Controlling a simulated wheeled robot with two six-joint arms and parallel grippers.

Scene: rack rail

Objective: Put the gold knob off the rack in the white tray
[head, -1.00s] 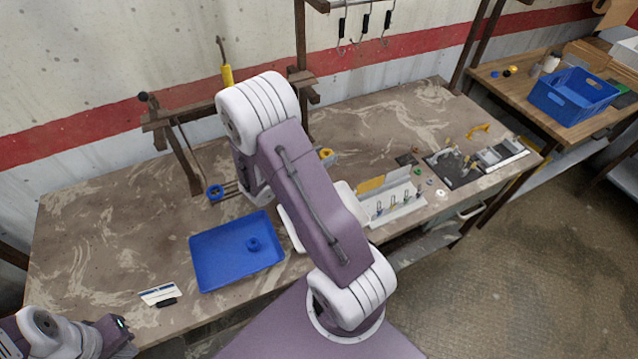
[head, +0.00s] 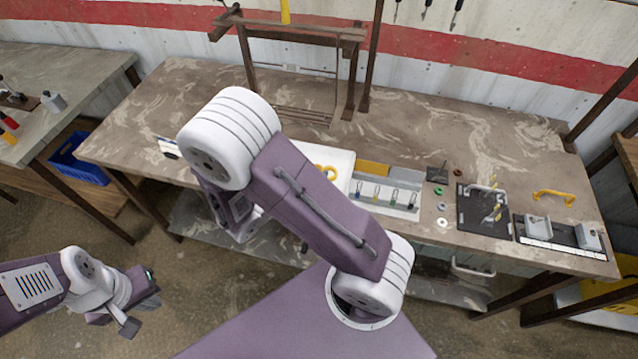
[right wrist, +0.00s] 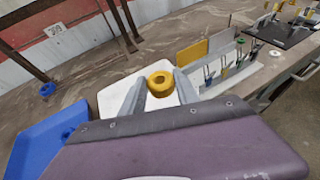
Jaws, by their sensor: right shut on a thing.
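The gold knob (right wrist: 160,83) is a thick ring with a dark hole. My right gripper (right wrist: 161,92) is shut on it, one grey finger on each side. In the right wrist view it shows in front of the white tray (right wrist: 112,98); I cannot tell whether it touches the tray. In the head view the gold knob (head: 327,171) and white tray (head: 345,160) show just past my right arm, which hides that gripper. The brown rack (head: 290,35) stands at the table's back. My left gripper (head: 140,303) is low at left, away from the table; its jaws are unclear.
A blue tray (right wrist: 28,135) with a blue knob (right wrist: 68,132) in it lies left of the white tray. Another blue knob (right wrist: 47,90) is farther back. A white holder (head: 385,202) with several hanging pieces stands close right of the white tray. A black board (head: 475,225) lies farther right.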

